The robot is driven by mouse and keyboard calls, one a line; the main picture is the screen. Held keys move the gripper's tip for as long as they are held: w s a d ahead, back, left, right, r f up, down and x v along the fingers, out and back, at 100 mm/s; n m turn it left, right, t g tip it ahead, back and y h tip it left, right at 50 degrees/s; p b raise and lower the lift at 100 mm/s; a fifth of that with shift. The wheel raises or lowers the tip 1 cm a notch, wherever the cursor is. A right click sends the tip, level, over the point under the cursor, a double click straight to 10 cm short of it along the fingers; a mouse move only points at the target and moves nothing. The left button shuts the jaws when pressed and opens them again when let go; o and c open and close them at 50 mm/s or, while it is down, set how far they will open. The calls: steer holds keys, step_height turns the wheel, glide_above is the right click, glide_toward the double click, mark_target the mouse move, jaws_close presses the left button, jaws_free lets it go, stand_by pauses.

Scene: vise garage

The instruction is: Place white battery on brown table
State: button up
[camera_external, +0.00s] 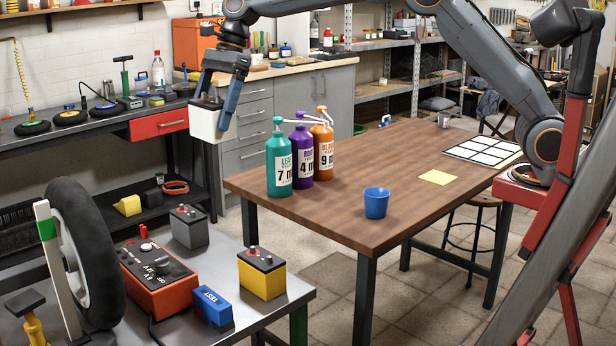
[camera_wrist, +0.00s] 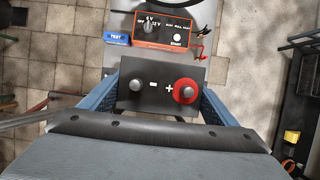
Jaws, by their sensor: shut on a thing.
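The white battery (camera_external: 207,121) hangs in my gripper (camera_external: 222,92), in the air left of the brown table. My gripper is shut on its sides. In the wrist view the battery's dark top (camera_wrist: 160,88) shows a grey terminal and a red one between the fingers of my gripper (camera_wrist: 162,100); its white sides are hidden there. The brown table (camera_external: 330,220) stands to the right in the external view, with its left edge near the battery.
Green, purple and orange bottles (camera_external: 279,160) stand at the table's back left. A blue cup (camera_external: 376,203), a yellow note (camera_external: 437,177) and a white grid sheet (camera_external: 483,151) also lie on it. The front left is clear. A metal bench (camera_external: 270,312) holds other batteries and a tester.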

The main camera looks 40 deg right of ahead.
steer(key=shift+w+d+r, duration=0.15)
steer(key=shift+r, duration=0.45)
steer(key=shift+w+d+r, duration=0.15)
steer(key=shift+r, duration=0.4)
steer(key=w+d+m+t, duration=0.1)
steer(key=w+d+m, duration=0.1)
steer(key=w+d, duration=0.45)
steer(key=w+d+m+t, duration=0.15)
steer(key=w+d, duration=0.25)
steer(key=d, duration=0.6)
steer(key=m+t+h+p, duration=0.15)
steer(key=m+h, duration=0.25)
steer(key=m, duration=1.1)
glide_above(373, 151)
step_height(373, 151, down, 18)
steer(key=shift+n+t, duration=0.25)
steer(key=shift+t, duration=0.05)
step_height(373, 151, down, 10)
steer(key=p, duration=0.2)
steer(key=shift+w+d+p, duration=0.15)
steer(key=shift+p, duration=0.15)
steer(key=shift+f, duration=0.15)
